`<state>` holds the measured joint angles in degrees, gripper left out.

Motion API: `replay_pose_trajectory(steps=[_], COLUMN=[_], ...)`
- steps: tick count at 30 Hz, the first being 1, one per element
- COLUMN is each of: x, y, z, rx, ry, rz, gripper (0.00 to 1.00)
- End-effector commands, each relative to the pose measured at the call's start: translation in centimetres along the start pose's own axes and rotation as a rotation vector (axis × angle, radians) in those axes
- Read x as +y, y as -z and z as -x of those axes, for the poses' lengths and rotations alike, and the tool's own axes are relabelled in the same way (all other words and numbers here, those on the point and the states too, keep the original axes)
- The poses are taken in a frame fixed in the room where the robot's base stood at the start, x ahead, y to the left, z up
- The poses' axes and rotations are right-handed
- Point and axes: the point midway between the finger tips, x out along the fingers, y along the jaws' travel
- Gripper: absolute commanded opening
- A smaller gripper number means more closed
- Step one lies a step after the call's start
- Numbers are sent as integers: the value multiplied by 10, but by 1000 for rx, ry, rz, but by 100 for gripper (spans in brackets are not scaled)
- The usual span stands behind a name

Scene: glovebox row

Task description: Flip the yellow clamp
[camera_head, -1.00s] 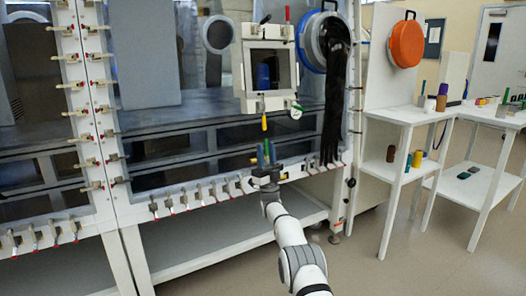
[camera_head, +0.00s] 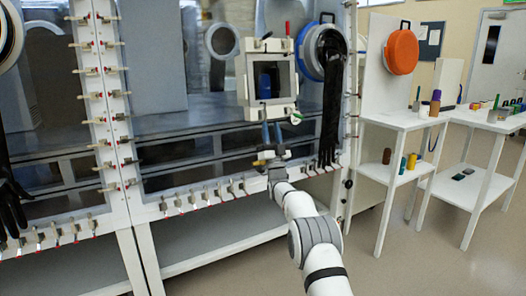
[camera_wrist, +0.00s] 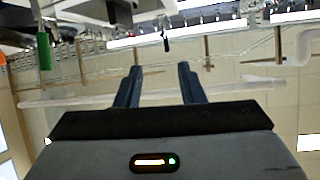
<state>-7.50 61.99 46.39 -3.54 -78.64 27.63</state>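My gripper (camera_head: 271,129) is raised in front of the lower edge of the small square white door frame (camera_head: 242,80). Its two blue fingers stand apart, pointing up, and nothing shows held between them; the wrist view also shows the gripper (camera_wrist: 158,77) open. I cannot make out the yellow clamp clearly now; the place below the door where a yellow handle hung is behind or beside my fingers. A small yellowish spot shows left of my gripper's body, but I cannot tell what it is. The wrist view shows a green handle (camera_wrist: 43,51) at upper left.
The blue ring port with a black glove (camera_head: 330,100) hangs close to the right. A row of toggle clamps (camera_head: 205,194) runs along the bottom frame. White shelves (camera_head: 405,119) with bottles stand at right. The floor between is clear.

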Motion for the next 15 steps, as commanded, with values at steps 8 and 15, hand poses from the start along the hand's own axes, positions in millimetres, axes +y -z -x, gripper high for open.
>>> replay_pose_trajectory(steps=[8,15], x=[5,-2], y=[56,120], z=[-88,-98], rx=[-359,-747], ry=[-197,-374], rz=[95,174], gripper=[35,35])
